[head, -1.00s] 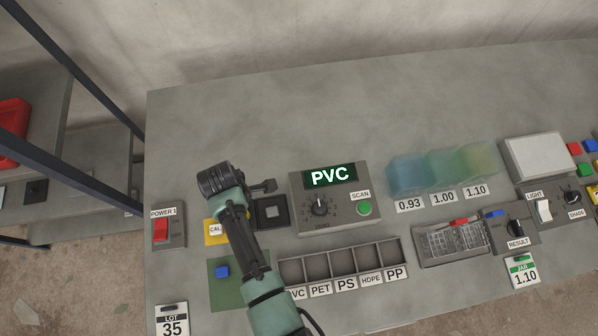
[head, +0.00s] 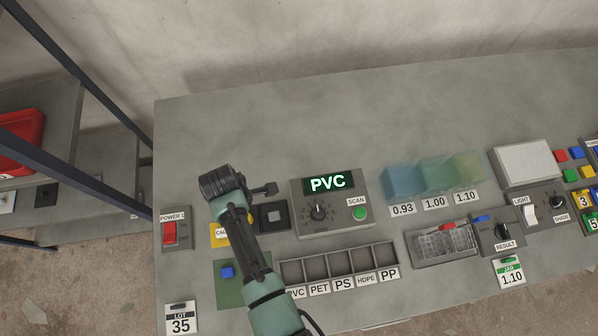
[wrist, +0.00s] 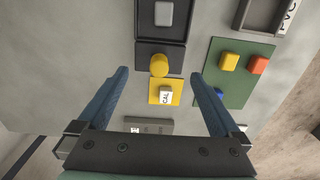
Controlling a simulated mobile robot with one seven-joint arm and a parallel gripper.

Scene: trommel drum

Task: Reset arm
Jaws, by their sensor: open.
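My arm (head: 250,255) reaches over the left part of the grey bench, bent at its dark wrist joint. In the wrist view my gripper (wrist: 160,73) is open, with its two blue fingers wide apart. A yellow cylinder (wrist: 159,64) appears between the fingertips in that picture, by the yellow pad (wrist: 156,98) with a white CAL block (wrist: 165,96). I see nothing held. In the head view the arm partly hides the CAL pad (head: 217,238) and the green mat (head: 229,296); the fingers are not clear there.
A scanner (head: 333,218) reading PVC stands right of my arm, behind a row of labelled bins (head: 332,285). The green mat (wrist: 222,95) holds small coloured blocks in the wrist view. A red POWER switch (head: 170,233) is at left. The bench's back stretch (head: 330,125) is clear.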

